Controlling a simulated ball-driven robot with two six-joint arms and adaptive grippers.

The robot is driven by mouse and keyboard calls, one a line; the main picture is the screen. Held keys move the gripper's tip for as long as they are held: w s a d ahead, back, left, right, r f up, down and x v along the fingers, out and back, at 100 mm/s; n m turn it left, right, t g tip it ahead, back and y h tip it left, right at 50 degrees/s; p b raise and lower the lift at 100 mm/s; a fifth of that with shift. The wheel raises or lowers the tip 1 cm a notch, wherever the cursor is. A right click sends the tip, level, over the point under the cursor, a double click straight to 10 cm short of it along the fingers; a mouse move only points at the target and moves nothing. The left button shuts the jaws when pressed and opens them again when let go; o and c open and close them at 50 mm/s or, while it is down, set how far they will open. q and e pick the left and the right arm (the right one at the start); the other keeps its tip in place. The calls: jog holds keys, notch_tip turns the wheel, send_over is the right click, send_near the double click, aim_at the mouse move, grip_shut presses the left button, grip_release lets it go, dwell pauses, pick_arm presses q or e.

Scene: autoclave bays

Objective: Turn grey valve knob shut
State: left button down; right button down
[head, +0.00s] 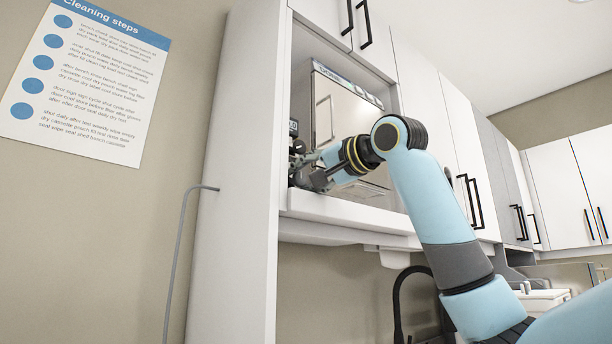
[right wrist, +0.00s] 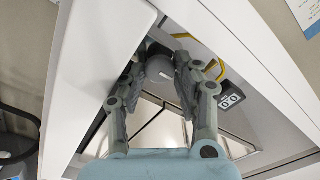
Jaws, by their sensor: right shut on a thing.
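The grey valve knob (right wrist: 160,68) is round with a small light mark on its face, in the right wrist view. My right gripper (right wrist: 160,78) has one finger on each side of it and is shut on it. In the head view my right gripper (head: 303,168) reaches into the left side of the autoclave bay, and I cannot make out the knob there. The autoclave (head: 348,112) stands in the bay with a shiny steel front. My left gripper is not in view.
A small dark display (right wrist: 230,97) and a yellow hose (right wrist: 214,66) sit close beside the knob. White bay walls (head: 283,110) and a shelf edge (head: 345,211) frame the opening closely. A black tap (head: 399,300) stands below. A poster (head: 90,75) hangs on the left wall.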

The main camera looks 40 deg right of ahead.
jog(key=shift+m, duration=0.3)
jog(key=c, duration=1)
grip_release()
jog(key=shift+d, duration=0.1)
jog(key=shift+f, duration=0.1)
